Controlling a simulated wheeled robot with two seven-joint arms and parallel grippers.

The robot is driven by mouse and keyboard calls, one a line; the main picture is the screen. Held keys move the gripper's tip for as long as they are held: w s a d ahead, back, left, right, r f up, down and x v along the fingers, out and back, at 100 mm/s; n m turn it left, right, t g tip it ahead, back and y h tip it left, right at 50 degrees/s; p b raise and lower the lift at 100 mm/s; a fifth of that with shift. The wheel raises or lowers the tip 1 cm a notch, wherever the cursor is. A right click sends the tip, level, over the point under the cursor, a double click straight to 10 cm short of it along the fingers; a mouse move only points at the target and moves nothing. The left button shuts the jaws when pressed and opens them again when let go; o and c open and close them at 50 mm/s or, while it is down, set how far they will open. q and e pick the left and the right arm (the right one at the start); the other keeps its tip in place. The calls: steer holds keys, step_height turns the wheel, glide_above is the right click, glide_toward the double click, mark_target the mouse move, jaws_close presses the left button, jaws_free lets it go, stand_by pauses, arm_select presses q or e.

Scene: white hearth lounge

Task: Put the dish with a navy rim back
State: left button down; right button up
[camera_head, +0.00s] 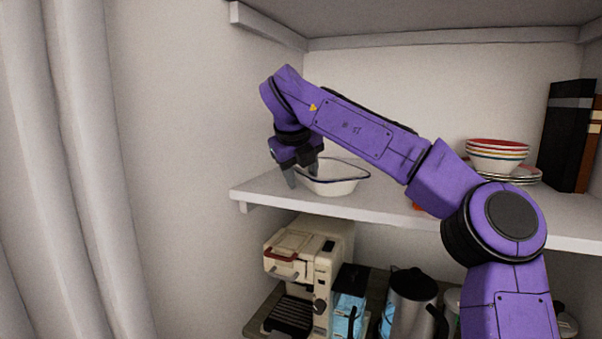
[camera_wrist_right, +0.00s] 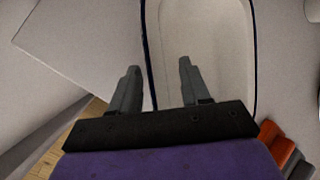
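The dish with a navy rim (camera_head: 338,187) is a white, oblong bowl standing upright on the white shelf (camera_head: 390,211), near its left end. My right gripper (camera_head: 303,177) points down at the dish's left end. In the wrist view the gripper (camera_wrist_right: 158,68) is open, with one finger outside the dish (camera_wrist_right: 208,40) and one over its inside. The navy-edged wall runs between the fingers, with gaps showing. Whether the fingers touch the dish, I cannot tell. My left gripper is not in view.
Stacked bowls (camera_head: 497,157) on plates (camera_head: 520,176) and dark books (camera_head: 566,135) stand to the right. An orange object (camera_wrist_right: 276,142) lies close to the dish. Below are a coffee machine (camera_head: 300,262) and a kettle (camera_head: 411,300). A wall (camera_head: 180,150) is at the left.

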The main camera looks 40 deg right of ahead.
steer(key=shift+a+r, duration=0.1)
steer(key=shift+r, duration=0.05)
steer(key=p+v, duration=0.1)
steer(key=v, duration=1)
steer(key=shift+s+a+r, duration=0.15)
steer(key=shift+r, duration=0.2)
